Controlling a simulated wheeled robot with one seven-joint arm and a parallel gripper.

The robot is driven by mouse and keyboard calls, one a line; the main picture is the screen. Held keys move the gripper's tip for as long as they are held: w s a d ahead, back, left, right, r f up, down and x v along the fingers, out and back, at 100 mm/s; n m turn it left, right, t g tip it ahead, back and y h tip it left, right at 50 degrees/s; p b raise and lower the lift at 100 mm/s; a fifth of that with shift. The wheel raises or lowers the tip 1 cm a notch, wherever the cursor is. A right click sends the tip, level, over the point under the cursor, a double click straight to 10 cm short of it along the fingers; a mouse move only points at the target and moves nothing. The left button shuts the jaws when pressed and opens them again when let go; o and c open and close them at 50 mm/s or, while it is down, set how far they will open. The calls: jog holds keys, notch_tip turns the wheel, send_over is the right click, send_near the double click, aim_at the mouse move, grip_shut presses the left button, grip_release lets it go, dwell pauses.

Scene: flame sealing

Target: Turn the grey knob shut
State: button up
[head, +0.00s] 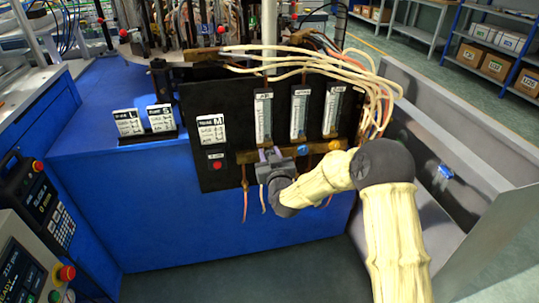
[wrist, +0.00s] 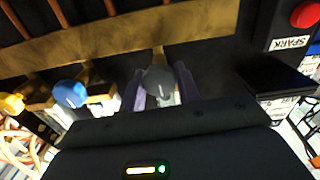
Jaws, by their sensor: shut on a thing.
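The grey knob (wrist: 158,82) sits between the two purple fingers of my gripper (wrist: 160,92) in the wrist view, and the fingers are shut on it. In the head view my gripper (head: 268,158) is at the brass bar (head: 246,157) below the leftmost flow meter, and it hides the grey knob there. A blue knob (head: 303,150) and an orange knob (head: 334,145) sit to the right on the same bar. They also show in the wrist view, the blue knob (wrist: 70,94) and the orange knob (wrist: 12,103) at the left.
A black panel (head: 225,178) carries upright flow meters (head: 298,115) above the bar. A red button (head: 217,165) is left of my gripper, and it shows in the wrist view (wrist: 305,14) beside a SPARK label. Pale hoses (head: 340,68) loop over the panel's top right.

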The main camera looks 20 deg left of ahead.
jog(key=shift+m, duration=0.5)
jog(key=o, duration=0.9)
jog(key=shift+o, duration=0.2)
jog(key=p+v, duration=0.1)
jog(key=v, duration=1.6)
jog(key=shift+s, duration=0.25)
jog(key=shift+d, duration=0.1)
